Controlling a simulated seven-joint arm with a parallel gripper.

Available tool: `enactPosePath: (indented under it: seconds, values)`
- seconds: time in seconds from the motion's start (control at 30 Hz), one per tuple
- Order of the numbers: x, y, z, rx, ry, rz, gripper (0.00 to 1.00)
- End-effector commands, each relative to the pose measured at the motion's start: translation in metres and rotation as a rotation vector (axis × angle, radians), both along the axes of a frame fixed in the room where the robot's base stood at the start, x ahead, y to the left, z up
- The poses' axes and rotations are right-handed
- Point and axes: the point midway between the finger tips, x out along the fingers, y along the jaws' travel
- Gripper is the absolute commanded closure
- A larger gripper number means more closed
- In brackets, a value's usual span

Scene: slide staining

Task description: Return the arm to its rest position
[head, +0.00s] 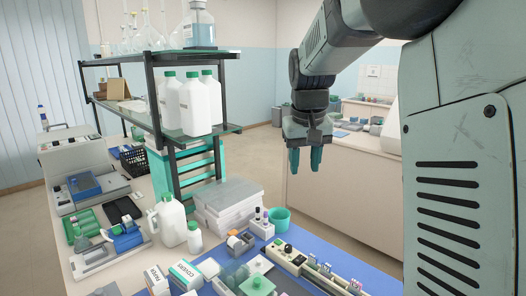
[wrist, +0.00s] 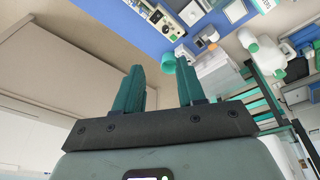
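My gripper (head: 306,160) hangs from my arm with its teal fingers pointing down. It is in the air beyond the bench, above the floor, and touches nothing. In the wrist view my gripper (wrist: 160,90) shows two teal fingers standing apart with an empty gap between them. No object is held.
The bench has a blue mat (head: 310,260) with a staining device (head: 290,257), a teal cup (head: 279,219) and boxes. A white jug (head: 169,222) stands further left. A shelf (head: 215,132) holds bottles. Another counter (head: 345,190) stands behind my gripper. The air around my gripper is clear.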

Motion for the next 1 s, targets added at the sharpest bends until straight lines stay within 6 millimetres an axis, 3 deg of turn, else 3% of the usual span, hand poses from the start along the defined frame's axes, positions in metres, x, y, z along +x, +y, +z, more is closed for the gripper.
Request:
enactPosePath:
  seconds: [0.03, 0.1, 0.23, 0.37, 0.53, 0.73, 1.0]
  values:
    - [-0.024, -0.002, 0.018, 0.003, -0.025, -0.007, 0.61]
    - [-0.056, -0.004, 0.034, 0.008, -0.053, -0.016, 0.61]
    - [-0.117, -0.008, 0.053, 0.022, -0.107, -0.035, 0.61]
    - [-0.179, -0.012, 0.058, 0.036, -0.158, -0.052, 0.61]
    - [-0.247, -0.015, 0.046, 0.057, -0.217, -0.070, 0.61]
    - [-0.288, -0.016, 0.029, 0.073, -0.257, -0.083, 0.61]
    - [-0.295, -0.016, 0.024, 0.076, -0.263, -0.086, 0.61]
